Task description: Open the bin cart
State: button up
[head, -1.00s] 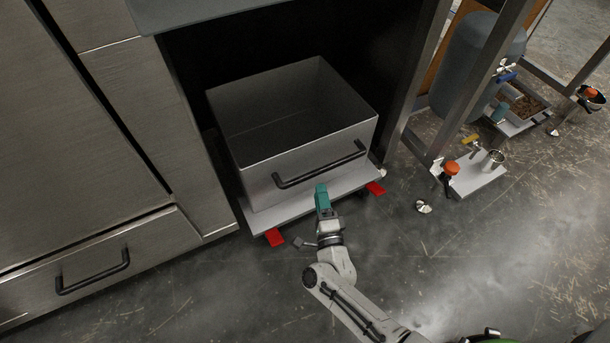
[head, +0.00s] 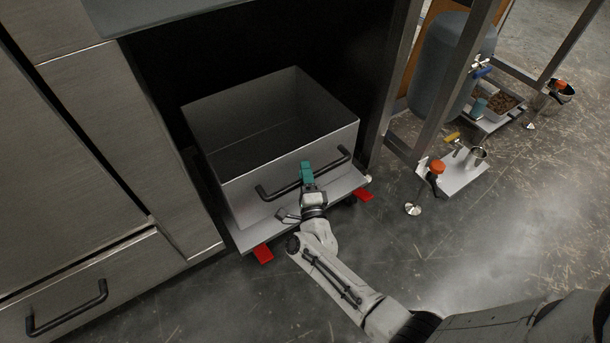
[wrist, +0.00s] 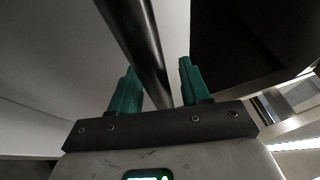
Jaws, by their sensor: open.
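The bin cart (head: 228,203) is an open-topped grey metal box on a flat base with red tabs at its front corners. It stands partly inside a dark bay under a counter. A black bar handle (head: 277,193) runs across its front face. My gripper (head: 306,168) is at the middle of this handle, its teal fingers up against it in the head view. In the wrist view the handle (wrist: 140,45) passes between the two spread fingers of my gripper (wrist: 157,88). The fingers are open, with a gap on both sides of the bar.
A closed drawer with a black handle (head: 68,308) is in the steel cabinet at left. A metal post (head: 398,90) borders the bay at right. The floor in front is clear.

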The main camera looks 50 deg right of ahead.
jog(key=shift+w, duration=0.1)
jog(key=shift+c, duration=0.2)
grip_shut()
dwell(0.5)
